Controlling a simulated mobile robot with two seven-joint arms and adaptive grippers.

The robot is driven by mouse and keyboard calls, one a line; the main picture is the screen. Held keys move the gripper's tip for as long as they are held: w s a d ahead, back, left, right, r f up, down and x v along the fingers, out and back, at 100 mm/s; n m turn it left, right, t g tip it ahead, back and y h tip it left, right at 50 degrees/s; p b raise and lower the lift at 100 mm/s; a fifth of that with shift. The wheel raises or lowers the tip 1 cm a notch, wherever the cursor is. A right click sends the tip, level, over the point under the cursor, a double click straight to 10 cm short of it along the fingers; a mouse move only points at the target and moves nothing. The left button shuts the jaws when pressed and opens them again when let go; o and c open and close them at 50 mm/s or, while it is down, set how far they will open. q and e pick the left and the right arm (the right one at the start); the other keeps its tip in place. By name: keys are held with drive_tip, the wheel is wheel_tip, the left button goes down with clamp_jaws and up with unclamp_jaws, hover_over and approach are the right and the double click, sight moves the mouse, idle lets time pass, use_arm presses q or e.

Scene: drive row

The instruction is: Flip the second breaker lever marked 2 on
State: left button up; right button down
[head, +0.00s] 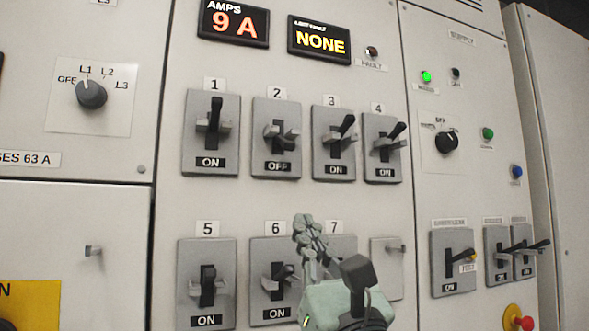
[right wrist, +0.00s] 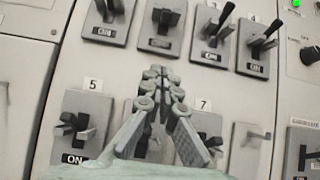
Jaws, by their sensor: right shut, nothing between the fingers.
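Breaker 2 (head: 277,137) is in the upper row of the grey panel, between breaker 1 (head: 211,134) and breaker 3 (head: 334,144). Its label reads OFF and its dark lever points down, while the levers beside it point up with ON labels. Breaker 2 also shows near the top of the right wrist view (right wrist: 161,43), its label blurred. My right gripper (head: 304,222) is shut and empty, below breaker 2, its fingertips pointing up in front of the lower row between 6 and 7. In the right wrist view its fingertips (right wrist: 160,72) are just below breaker 2's plate. My left gripper is out of view.
Breaker 4 (head: 384,148) reads ON. Breaker 5 (head: 207,287) and breaker 6 (head: 270,282) stand below, with projecting levers. My gripper partly hides 7. A rotary switch (head: 446,142) and a red knob (head: 526,323) are at the right.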

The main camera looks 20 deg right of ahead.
sight(283, 142)
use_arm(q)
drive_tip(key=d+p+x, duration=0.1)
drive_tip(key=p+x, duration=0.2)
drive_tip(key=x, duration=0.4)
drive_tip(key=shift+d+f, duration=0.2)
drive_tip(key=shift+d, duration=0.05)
use_arm(e)
drive_tip(key=w+r, duration=0.2)
drive_tip(key=r, duration=0.1)
drive_tip(key=w+r, duration=0.2)
drive_tip(key=r, duration=0.1)
drive_tip(key=w+r, duration=0.2)
drive_tip(key=r, duration=0.2)
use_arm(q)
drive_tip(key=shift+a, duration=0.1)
